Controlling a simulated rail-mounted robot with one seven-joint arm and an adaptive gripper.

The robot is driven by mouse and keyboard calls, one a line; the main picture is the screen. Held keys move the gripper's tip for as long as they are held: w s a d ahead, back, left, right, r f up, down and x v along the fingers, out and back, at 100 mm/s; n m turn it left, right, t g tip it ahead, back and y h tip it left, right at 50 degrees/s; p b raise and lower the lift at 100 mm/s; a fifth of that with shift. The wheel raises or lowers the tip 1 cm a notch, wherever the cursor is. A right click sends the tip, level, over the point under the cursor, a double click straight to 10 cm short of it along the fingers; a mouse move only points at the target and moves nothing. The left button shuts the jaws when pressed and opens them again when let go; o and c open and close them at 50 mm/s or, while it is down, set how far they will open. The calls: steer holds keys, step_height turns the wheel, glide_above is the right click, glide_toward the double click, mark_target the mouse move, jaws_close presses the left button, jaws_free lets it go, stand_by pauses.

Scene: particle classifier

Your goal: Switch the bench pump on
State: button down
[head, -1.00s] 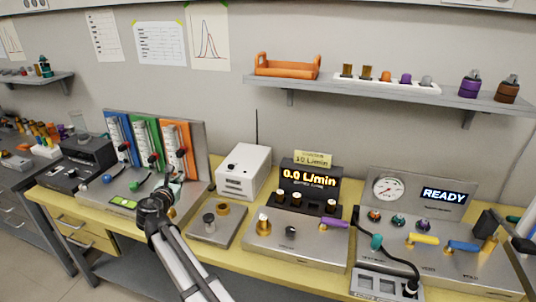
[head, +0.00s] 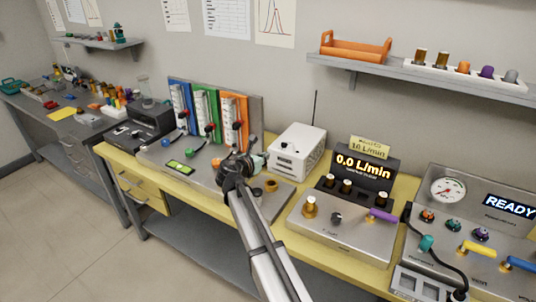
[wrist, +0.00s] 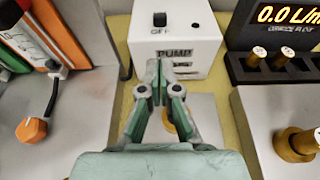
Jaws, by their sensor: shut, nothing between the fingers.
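The bench pump is a white box (head: 297,148) at the back of the yellow bench, between the coloured flow panel and the 0.0 L/min display. In the wrist view the pump (wrist: 192,45) reads "PUMP" on its front. A black switch (wrist: 160,19) on its top has "OFF" marked in front of it. My gripper (wrist: 159,66) is shut and empty, its tips in front of the pump's front face. In the head view my gripper (head: 252,163) is above the bench in front of the pump. Whether the tips touch the pump cannot be told.
The flow panel (head: 257,108) with blue, green and orange columns stands left of the pump. The display unit (head: 366,170) reading 0.0 L/min stands right, its brass fittings sticking up. A metal plate with a brass ring (wrist: 168,120) lies below my gripper. A shelf (head: 420,78) hangs above.

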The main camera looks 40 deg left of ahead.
steer(key=p, duration=0.3)
glide_toward(284, 143)
steer(key=w+f, duration=0.1)
steer(key=w+a+f, duration=0.1)
steer(key=w, duration=0.2)
steer(key=shift+a+f, duration=0.15)
steer(key=shift+f, duration=0.25)
steer(key=shift+w+a, duration=0.15)
steer(key=shift+w, duration=0.75)
steer(key=shift+w+a+p, duration=0.15)
steer(key=shift+w+a, duration=0.05)
steer(key=shift+w, duration=0.55)
steer(key=shift+w+a+p, duration=0.15)
steer(key=shift+w+a, duration=0.05)
steer(key=shift+w, duration=0.5)
steer(key=shift+s, duration=0.1)
steer(key=f+b+v, duration=0.1)
steer(key=b+v, duration=0.1)
steer(key=v, duration=1.1)
steer(key=shift+s+d, duration=0.2)
steer(key=shift+s, duration=0.35)
